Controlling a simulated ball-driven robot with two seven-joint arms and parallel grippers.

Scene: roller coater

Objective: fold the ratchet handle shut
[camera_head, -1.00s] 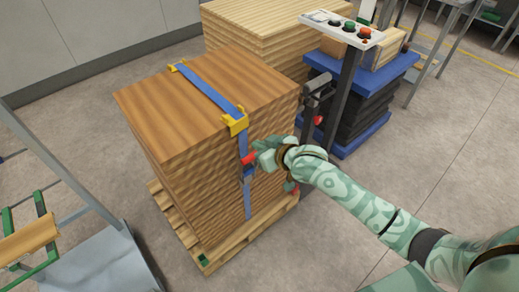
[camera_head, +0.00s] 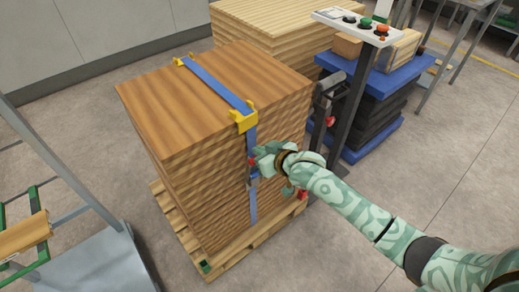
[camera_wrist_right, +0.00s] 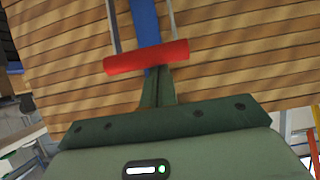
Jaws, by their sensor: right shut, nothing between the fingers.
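The ratchet handle has a red grip (camera_head: 251,161) and sits on the blue strap (camera_head: 252,207) down the front of the wooden board stack (camera_head: 210,195). In the right wrist view the red grip (camera_wrist_right: 146,57) lies crosswise over the strap, with thin metal side arms running up from it. My right gripper (camera_head: 258,165) is at the handle in the head view and hides part of the ratchet. In the wrist view its fingers (camera_wrist_right: 157,70) are shut and empty, with the tips at the grip's lower edge; contact is not certain. My left gripper is not in view.
A yellow corner protector (camera_head: 244,119) holds the strap at the top edge. The stack stands on a pallet (camera_head: 225,262). A dark post with a button panel (camera_head: 357,27) stands close to the right. Open floor lies in front.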

